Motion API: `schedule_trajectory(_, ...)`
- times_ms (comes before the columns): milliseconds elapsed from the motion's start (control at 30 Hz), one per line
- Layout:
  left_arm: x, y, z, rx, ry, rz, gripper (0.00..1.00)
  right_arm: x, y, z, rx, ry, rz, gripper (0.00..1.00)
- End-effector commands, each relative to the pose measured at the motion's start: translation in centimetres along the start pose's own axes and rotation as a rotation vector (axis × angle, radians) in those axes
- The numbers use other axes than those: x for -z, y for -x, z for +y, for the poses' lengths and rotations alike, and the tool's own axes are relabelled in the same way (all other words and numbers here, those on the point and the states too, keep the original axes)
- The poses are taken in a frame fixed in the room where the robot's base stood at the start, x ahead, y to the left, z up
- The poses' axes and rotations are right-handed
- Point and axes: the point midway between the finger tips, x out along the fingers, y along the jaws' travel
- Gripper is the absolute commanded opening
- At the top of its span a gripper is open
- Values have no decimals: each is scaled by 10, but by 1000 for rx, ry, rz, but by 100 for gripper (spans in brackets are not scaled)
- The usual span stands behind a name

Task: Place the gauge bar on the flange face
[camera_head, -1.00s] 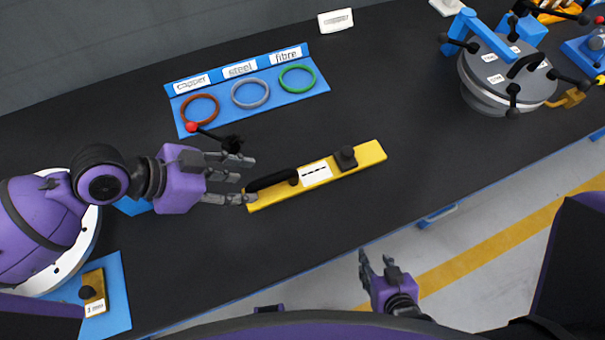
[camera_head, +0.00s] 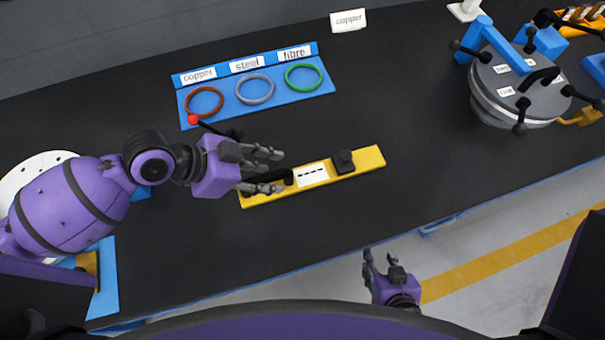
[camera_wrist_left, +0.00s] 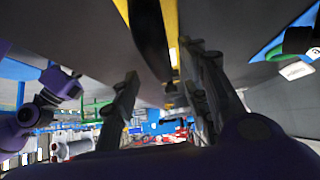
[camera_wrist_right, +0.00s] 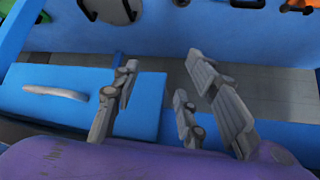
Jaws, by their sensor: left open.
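The gauge bar (camera_head: 368,159) looks like the long yellow bar with a black handle, white label and black knob, lying on the dark table. My left gripper (camera_head: 273,170) is open over the handle end, its fingers covering part of the handle. In the left wrist view the yellow bar (camera_wrist_left: 172,25) and black handle (camera_wrist_left: 148,35) run between the open fingers (camera_wrist_left: 165,85); contact cannot be told. A round grey lidded vessel (camera_head: 515,92) stands at the right; which surface is the flange face is unclear. My right gripper (camera_head: 380,257) is open and empty beyond the table's front edge.
A blue tray (camera_head: 255,109) holds copper, steel and fibre rings behind the bar. A red-knobbed lever (camera_head: 194,120) lies close to my left gripper. A white holed disc (camera_head: 30,172) is partly behind my left arm. The table between bar and vessel is clear.

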Motion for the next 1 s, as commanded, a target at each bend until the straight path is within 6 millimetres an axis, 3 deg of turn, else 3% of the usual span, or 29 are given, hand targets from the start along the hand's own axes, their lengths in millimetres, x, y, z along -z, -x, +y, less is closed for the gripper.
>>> schedule_trajectory(200, 2, -30, -4, 3, -1, 3, 41, 5, 2, 0, 1, 0, 4, 40)
schedule_trajectory(500, 1, -36, -4, 2, -2, 0, 41, -3, 3, 7, -3, 15, -10, 40)
schedule_trajectory(833, 1, -36, -4, 2, -1, 0, 0, -2, 4, 8, -5, 17, -8, 40)
schedule_trajectory(1000, 1, -36, -4, 2, -2, 1, 0, 2, 4, 7, -5, 12, 0, 40)
